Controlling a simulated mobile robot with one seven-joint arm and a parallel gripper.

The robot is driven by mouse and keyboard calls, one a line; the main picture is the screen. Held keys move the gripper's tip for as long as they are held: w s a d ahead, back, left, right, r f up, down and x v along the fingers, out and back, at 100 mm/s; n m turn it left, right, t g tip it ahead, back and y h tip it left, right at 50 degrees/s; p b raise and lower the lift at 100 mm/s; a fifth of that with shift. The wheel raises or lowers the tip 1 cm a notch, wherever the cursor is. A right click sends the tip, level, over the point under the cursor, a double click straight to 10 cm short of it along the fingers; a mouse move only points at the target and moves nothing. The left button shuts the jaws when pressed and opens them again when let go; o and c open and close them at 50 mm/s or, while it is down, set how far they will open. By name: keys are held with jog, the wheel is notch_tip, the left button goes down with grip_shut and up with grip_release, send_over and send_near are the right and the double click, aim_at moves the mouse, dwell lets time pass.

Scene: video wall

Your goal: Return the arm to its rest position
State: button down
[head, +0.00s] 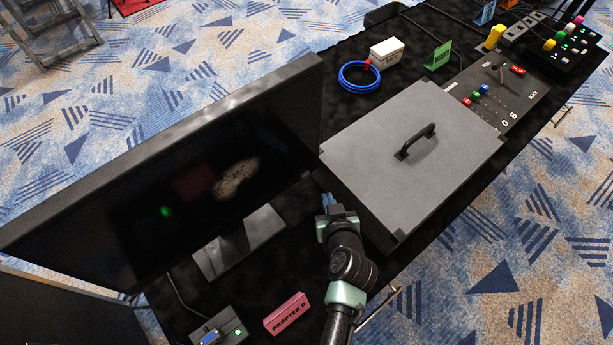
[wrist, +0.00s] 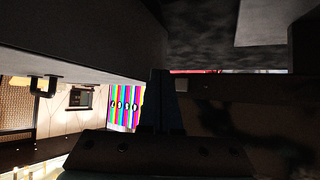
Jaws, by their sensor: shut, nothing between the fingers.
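My gripper (head: 327,203) is over the black table, between the monitor (head: 170,185) and the grey lidded case (head: 415,150). The fingers are together with nothing seen between them. The fingertips are close to the case's left edge; I cannot tell whether they touch it. My arm reaches in from the bottom of the head view. In the wrist view the dark fingers (wrist: 168,100) stand in the middle, and much of that view is dark.
A pink adapter box (head: 287,313) and a small grey box with a blue connector (head: 217,332) lie near the bottom. A blue cable coil (head: 358,77), a white box (head: 386,53) and a control panel (head: 497,88) stand farther back. Bare table is narrow around my arm.

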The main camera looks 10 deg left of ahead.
jog(key=shift+s+d, duration=0.55)
jog(key=shift+s, duration=0.05)
jog(key=w+r+t+h, duration=0.1)
jog(key=w+r+t, duration=0.3)
jog(key=r, duration=0.9)
jog(key=w+r+t, duration=0.2)
jog(key=w+r, duration=0.4)
jog(key=r, duration=0.7)
notch_tip(320, 180, up, 21)
jog(key=s+t, duration=0.2)
jog(key=t, duration=0.2)
jog(key=s+a+r+m+t, duration=0.1)
jog(key=s+r+t, duration=0.2)
jog(key=s+r, duration=0.4)
jog(key=s+a+r+m+t+h, duration=0.1)
jog(key=s+r+t, duration=0.3)
jog(key=s+r, duration=0.4)
notch_tip(320, 180, up, 8)
jog(key=shift+s+f+m+h, duration=0.25)
jog(key=shift+m+h, duration=0.05)
jog(key=shift+m, duration=0.2)
jog(key=shift+a, duration=0.1)
